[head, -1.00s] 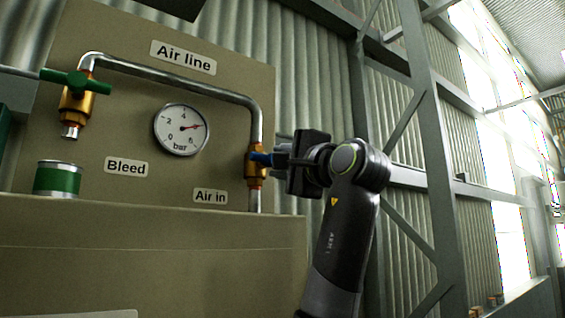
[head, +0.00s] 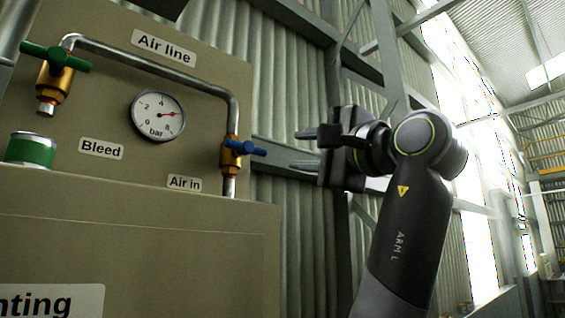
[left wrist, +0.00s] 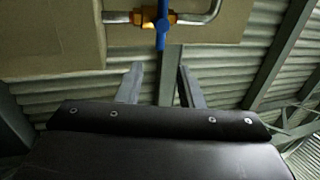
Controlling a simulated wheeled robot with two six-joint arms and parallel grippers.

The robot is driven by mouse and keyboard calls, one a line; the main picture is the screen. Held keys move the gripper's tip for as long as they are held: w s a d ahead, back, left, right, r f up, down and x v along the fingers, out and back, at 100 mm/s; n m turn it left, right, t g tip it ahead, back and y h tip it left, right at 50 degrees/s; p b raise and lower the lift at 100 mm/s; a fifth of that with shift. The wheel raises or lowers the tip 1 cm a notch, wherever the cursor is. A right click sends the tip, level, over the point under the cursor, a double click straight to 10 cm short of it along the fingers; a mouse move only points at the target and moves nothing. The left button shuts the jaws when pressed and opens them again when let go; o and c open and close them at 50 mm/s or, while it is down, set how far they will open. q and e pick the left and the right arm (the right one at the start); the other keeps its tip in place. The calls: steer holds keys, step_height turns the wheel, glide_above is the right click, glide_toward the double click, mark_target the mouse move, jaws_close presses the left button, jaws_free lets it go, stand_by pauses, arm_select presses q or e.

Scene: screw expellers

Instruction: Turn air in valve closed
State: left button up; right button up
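The air in valve has a brass body (head: 231,160) on the vertical end of the pipe, with a blue handle (head: 247,147) lying crosswise to the pipe. In the left wrist view the blue handle (left wrist: 161,28) stands across the horizontal pipe, just ahead of the fingers. My left gripper (head: 304,149) is to the right of the valve, apart from the handle. Its two fingers are spread with nothing between them, also in the left wrist view (left wrist: 159,72). The "Air in" label (head: 184,183) is below left of the valve. My right gripper is not in view.
A pressure gauge (head: 157,116) sits on the tan panel, needle pointing right. A green-handled bleed valve (head: 55,59) is at upper left, above a green can (head: 30,150). A tan cabinet (head: 140,245) juts out below. Steel beams stand behind my arm.

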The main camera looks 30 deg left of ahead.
arm_select(q)
steer(key=v, duration=0.3)
steer(key=shift+d, duration=0.1)
stand_by(0.4)
